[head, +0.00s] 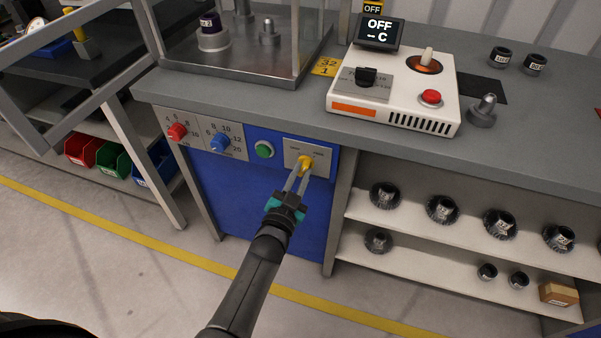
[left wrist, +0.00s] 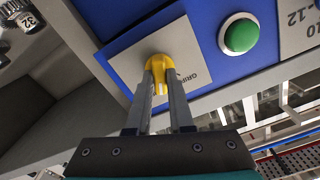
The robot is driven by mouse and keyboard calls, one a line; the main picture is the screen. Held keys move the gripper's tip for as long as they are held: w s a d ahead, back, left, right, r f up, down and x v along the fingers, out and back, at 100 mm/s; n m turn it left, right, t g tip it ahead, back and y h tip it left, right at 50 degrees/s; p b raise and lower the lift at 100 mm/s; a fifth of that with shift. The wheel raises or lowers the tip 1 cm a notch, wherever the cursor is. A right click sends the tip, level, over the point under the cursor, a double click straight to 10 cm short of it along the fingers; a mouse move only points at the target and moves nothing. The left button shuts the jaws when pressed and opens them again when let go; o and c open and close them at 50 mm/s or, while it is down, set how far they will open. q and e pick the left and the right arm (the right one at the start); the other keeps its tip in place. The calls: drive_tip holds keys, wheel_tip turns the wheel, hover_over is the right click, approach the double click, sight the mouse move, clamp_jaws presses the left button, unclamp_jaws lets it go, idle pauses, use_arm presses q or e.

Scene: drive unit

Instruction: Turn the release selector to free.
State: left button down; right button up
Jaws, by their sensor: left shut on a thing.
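The release selector is a yellow knob (head: 306,162) on a grey plate (head: 322,152) at the right end of the blue front panel. My left gripper (head: 301,172) reaches up to it from below and is shut on the knob. In the left wrist view the yellow knob (left wrist: 158,72) sits between the two fingertips (left wrist: 160,84). Part of the word "GRIP" shows on the plate beside it; the other lettering is hidden or too small to read. My right gripper is not in view.
A green button (head: 264,149), a blue knob (head: 220,141) and a red knob (head: 177,131) are left of the selector. Above, a white heater unit (head: 440,112) stands on the grey bench top (head: 300,108). Shelves with several dark gear parts (head: 442,208) lie to the right.

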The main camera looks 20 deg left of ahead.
use_arm(q)
drive_tip(key=shift+r+m, duration=0.1)
drive_tip(key=shift+m, duration=1.5)
drive_tip(key=c, duration=0.8)
unclamp_jaws()
